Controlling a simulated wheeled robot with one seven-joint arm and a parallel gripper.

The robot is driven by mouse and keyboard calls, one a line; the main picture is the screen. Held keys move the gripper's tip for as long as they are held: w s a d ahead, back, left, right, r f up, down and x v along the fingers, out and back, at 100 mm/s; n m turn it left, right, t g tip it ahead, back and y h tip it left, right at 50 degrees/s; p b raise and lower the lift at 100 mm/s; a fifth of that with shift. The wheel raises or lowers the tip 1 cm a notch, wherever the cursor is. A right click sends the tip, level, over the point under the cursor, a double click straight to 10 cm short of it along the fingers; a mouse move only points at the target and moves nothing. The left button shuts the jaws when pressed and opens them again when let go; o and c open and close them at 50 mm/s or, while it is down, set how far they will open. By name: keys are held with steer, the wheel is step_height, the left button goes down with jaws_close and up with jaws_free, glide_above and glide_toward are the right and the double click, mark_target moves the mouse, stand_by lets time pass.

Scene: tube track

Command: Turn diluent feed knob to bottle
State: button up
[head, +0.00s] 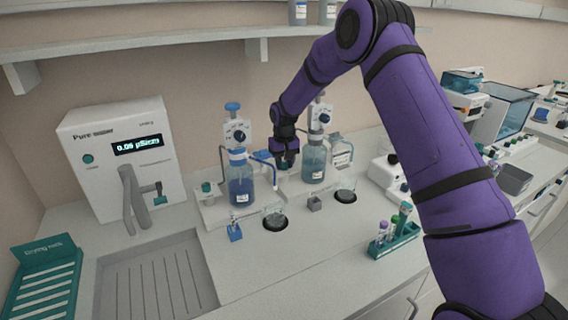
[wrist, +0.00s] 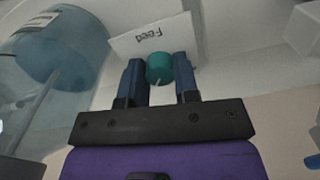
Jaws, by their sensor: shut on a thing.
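A clear bottle (head: 313,163) with pale liquid stands just right of my gripper. A bottle with blue liquid (head: 240,184) stands to its left.
Another teal knob (head: 206,187) is on the left station. Beakers (head: 274,218) stand in front of the stations. A tube rack (head: 394,238) stands at the front right. The sink (head: 160,280) and water unit (head: 122,150) are at left.

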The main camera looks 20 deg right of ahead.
mark_target(284, 163)
steer(key=n, duration=1)
steer(key=shift+d+n, duration=0.1)
steer(key=shift+n, duration=0.2)
stand_by(0.4)
steer(key=o, duration=0.9)
steer(key=shift+r, duration=0.1)
step_height(284, 163, up, 11)
steer(key=shift+f, duration=0.15)
